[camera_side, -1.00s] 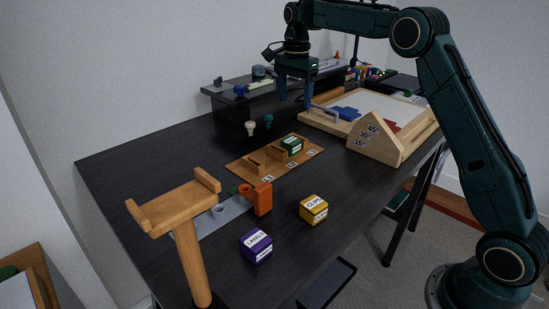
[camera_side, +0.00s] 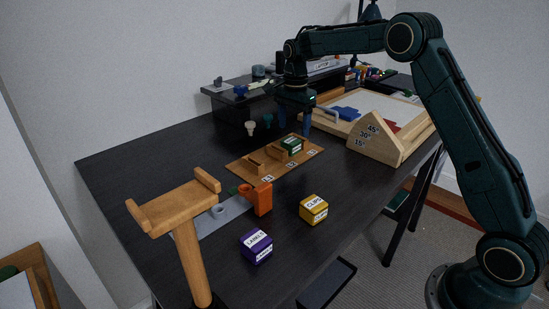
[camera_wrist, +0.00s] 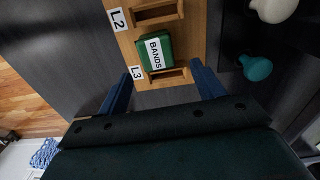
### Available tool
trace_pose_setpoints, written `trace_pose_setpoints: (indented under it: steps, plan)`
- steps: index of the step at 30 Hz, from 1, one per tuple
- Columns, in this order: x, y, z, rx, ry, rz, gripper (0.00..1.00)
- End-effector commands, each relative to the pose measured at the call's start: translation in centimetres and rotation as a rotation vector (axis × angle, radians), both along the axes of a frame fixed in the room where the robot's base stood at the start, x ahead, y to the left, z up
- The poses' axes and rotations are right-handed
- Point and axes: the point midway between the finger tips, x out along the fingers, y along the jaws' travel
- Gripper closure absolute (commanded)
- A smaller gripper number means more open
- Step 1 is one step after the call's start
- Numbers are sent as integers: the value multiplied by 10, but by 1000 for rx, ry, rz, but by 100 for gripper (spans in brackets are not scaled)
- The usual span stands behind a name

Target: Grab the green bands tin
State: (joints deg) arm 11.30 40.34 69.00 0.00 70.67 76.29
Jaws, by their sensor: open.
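The green bands tin (camera_side: 291,145) stands on the wooden slotted board (camera_side: 245,174) at its far right end. In the wrist view the tin (camera_wrist: 143,54) shows its white BANDS label, beside the L3 mark. My gripper (camera_side: 293,130) is open, with its blue fingers pointing down just above and behind the tin. In the wrist view the two fingers of my gripper (camera_wrist: 163,88) are spread wide, the tin lying ahead of the gap between them. Nothing is between the fingers.
A yellow CLIPS tin (camera_side: 313,209) and a purple LABELS tin (camera_side: 256,247) stand nearer the front. A wooden angle block (camera_side: 377,139) is right of the board. A white knob (camera_wrist: 273,9) and a teal knob (camera_wrist: 256,68) are close by my right finger.

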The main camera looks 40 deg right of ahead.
Motion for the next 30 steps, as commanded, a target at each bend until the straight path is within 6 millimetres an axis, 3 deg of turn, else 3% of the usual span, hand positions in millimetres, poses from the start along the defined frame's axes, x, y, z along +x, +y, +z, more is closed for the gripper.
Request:
trace_pose_setpoints:
  steps: [10, 22, 30]
  plan:
    - [-1, 0, -7, 0, 1, 0, 33]
    - [-3, 1, -48, 0, 2, 0, 33]
    - [-3, 1, -54, 0, 0, 0, 33]
